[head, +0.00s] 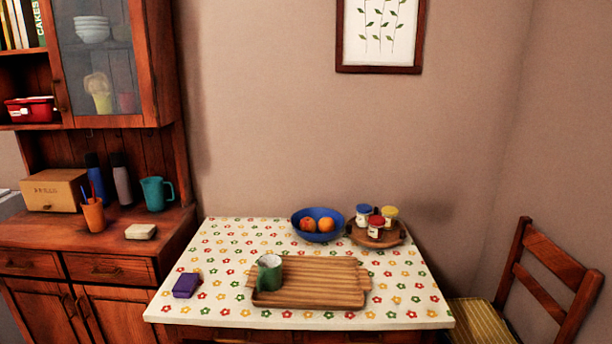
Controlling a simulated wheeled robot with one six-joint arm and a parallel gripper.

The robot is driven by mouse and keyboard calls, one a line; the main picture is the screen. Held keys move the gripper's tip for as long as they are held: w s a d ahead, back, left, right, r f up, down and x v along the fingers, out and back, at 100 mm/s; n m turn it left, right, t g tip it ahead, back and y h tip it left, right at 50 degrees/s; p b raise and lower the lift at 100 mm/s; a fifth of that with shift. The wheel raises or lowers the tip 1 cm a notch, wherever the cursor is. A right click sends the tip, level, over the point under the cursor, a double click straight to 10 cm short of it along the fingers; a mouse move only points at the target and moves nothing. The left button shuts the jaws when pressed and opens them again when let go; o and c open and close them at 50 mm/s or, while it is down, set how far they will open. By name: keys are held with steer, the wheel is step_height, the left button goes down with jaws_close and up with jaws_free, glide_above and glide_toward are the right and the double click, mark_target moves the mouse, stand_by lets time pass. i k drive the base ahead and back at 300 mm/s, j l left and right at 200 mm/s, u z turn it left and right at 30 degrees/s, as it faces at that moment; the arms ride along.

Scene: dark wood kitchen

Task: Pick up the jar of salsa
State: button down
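Three small jars stand close together on a round wooden tray (399,238) at the back right of the table. One has a blue lid (363,209), one a yellow lid (389,211), and the front one a red lid (376,221). The red-lidded jar (375,232) has a pale label and looks reddish, so it may be the salsa. The labels are too small to read. My gripper is not in view.
The jars' tray sits beside a blue fruit bowl (303,231) on the flowered tablecloth (222,262). A ribbed wooden board (325,285) bears a green mug (269,278). A purple box (186,285) lies left. A chair (553,270) stands right.

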mark_target(376, 230)
steer(key=i+l, duration=0.2)
steer(key=i, duration=0.25)
steer(key=i+l, duration=0.15)
steer(key=i, duration=0.3)
steer(key=i+l, duration=0.2)
steer(key=i, duration=0.25)
